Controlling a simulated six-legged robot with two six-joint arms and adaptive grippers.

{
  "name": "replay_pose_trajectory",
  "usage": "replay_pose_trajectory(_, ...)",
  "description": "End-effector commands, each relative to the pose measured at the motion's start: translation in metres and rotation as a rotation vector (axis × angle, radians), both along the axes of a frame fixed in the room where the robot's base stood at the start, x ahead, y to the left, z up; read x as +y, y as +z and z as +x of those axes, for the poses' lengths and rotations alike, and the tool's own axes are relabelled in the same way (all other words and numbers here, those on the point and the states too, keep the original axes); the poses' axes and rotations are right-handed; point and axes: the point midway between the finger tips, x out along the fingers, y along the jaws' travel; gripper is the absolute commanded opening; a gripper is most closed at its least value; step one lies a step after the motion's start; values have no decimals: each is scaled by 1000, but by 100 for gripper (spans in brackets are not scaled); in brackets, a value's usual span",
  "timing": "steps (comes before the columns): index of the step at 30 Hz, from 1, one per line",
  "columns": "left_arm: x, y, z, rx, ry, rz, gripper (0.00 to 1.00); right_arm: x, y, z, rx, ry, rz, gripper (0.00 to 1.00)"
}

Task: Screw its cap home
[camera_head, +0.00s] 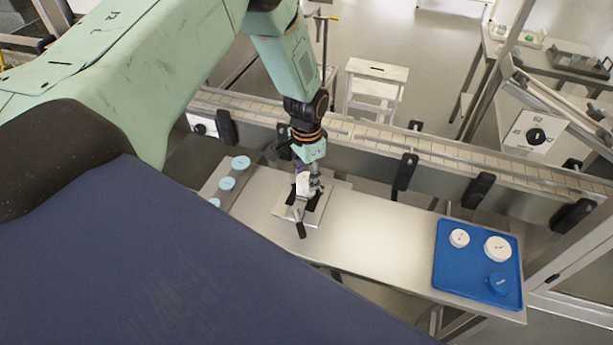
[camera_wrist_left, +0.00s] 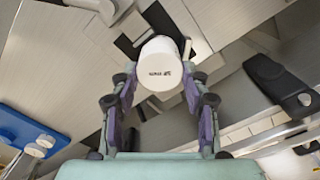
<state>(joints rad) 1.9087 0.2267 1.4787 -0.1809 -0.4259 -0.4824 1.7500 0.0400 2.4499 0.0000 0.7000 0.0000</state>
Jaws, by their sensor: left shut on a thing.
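My left gripper (camera_head: 304,188) reaches down over a metal fixture plate (camera_head: 283,212) on the steel table. In the left wrist view its two purple fingers (camera_wrist_left: 160,95) are shut on the sides of a white round cap (camera_wrist_left: 158,66) with dark print on top. The cap's white side also shows in the head view (camera_head: 302,180). Black clamp parts of the fixture (camera_wrist_left: 128,45) lie around and below it. Any jar under the cap is hidden, so I cannot tell how the cap sits on it. My right gripper is not in view.
A blue tray (camera_head: 455,275) at the table's right end holds two white round lids (camera_head: 497,248) and a blue one (camera_head: 499,283). Several pale blue round pieces (camera_head: 227,183) stand at the left. A conveyor (camera_head: 365,135) runs behind the table. The table between fixture and tray is clear.

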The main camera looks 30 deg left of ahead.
Motion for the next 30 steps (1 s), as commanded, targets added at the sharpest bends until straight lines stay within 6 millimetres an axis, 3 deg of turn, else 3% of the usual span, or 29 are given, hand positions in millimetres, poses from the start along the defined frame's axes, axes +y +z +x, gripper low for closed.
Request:
replay_pose_trajectory(2,0,-2,0,1,-59,1,0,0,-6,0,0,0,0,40)
replay_pose_trajectory(3,0,-2,-1,2,-77,0,47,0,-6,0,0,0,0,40)
replay_pose_trajectory(12,0,0,-1,2,-68,0,73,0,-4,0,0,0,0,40)
replay_pose_trajectory(23,0,3,0,1,-66,0,73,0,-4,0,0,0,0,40)
replay_pose_trajectory(30,0,40,1,-3,-66,-1,73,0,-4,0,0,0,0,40)
